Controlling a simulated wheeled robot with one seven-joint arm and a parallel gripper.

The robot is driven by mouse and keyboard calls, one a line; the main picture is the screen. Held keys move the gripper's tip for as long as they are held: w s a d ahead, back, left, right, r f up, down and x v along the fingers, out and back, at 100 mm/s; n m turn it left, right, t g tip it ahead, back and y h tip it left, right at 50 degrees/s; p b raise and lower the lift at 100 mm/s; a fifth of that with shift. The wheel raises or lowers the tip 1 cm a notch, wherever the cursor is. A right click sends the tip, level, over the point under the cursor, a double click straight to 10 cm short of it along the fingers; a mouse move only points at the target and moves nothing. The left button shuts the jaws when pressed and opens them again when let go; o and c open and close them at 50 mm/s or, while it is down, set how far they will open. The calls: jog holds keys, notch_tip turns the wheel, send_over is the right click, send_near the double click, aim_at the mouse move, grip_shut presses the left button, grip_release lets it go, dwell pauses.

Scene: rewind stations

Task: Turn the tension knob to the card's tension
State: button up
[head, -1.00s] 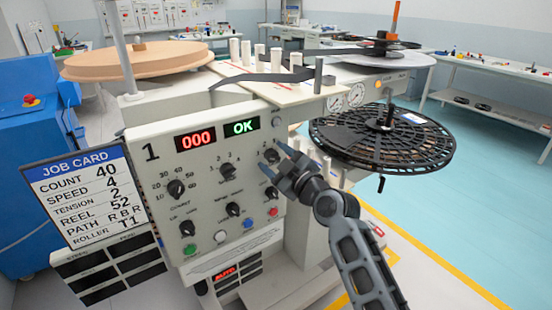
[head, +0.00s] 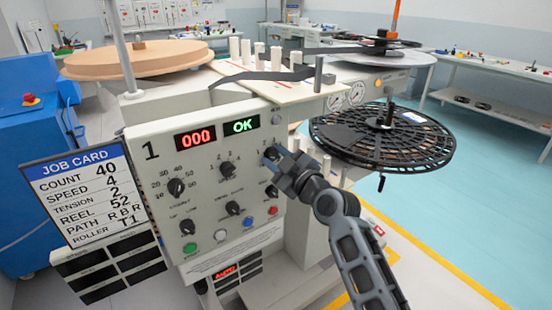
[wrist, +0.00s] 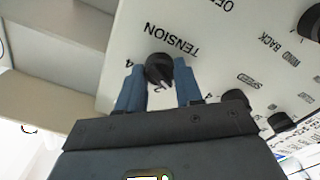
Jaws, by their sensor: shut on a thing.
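The control panel (head: 205,160) of station 1 faces me. The job card (head: 85,195) to its left reads TENSION 2. In the wrist view the black tension knob (wrist: 158,68) sits beside the printed word TENSION, between my two blue fingers. My gripper (wrist: 160,80) is shut on the knob. In the head view my gripper (head: 271,155) is at the panel's upper right and hides most of that knob. A 4 is printed by the knob; the setting it points to is too small to tell.
Other black knobs are close by: the count knob (head: 176,187), the speed knob (head: 227,168) and a mode knob (head: 233,208). Green, white, blue and red buttons line the panel's lower part. A black reel (head: 380,140) stands to the right.

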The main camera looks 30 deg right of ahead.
jog(key=shift+m, duration=0.3)
jog(key=m+b, duration=0.1)
jog(key=m, duration=0.2)
jog(key=shift+m, duration=0.3)
jog(key=shift+d+m, duration=0.1)
jog(key=shift+m, duration=2)
jog(key=o, duration=1)
jog(key=shift+o, duration=0.2)
jog(key=s, duration=0.8)
jog(key=shift+b, duration=0.4)
